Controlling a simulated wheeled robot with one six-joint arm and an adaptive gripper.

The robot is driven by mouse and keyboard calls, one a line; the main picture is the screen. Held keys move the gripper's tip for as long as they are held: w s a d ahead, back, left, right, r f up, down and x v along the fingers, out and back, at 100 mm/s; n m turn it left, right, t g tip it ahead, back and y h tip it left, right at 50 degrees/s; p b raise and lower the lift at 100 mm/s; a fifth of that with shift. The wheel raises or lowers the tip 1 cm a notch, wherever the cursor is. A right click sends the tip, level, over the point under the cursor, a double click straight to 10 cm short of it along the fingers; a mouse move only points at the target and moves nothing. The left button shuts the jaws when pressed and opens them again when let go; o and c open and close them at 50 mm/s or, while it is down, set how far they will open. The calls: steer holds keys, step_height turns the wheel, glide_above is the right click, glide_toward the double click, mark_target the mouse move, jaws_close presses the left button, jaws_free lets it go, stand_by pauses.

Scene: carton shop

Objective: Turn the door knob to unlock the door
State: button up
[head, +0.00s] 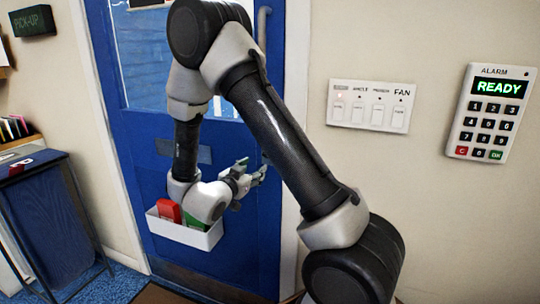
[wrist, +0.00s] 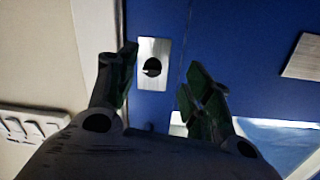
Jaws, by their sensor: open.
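The blue door (head: 145,160) stands closed in its white frame in the head view. In the wrist view, a silver plate (wrist: 146,45) on the door (wrist: 230,35) carries a dark round fitting (wrist: 152,67), which looks like the knob. My gripper (wrist: 161,62) is open and empty, with one finger on each side of the plate in the picture. I cannot tell how far the fingertips are from the knob. In the head view my gripper (head: 254,170) is near the door's right edge, and the knob is not clearly visible there.
A white bin (head: 188,232) with a red item (head: 169,211) and a green item hangs low on the door. A switch panel (head: 368,106) and an alarm keypad (head: 490,112) are on the right wall. A dark-topped stand (head: 30,165) is at left.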

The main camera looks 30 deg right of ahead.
steer(key=w+d+r+h, duration=0.1)
steer(key=w+d+r, duration=0.1)
steer(key=d, duration=0.5)
steer(key=shift+w, duration=0.85)
steer(key=c, duration=1)
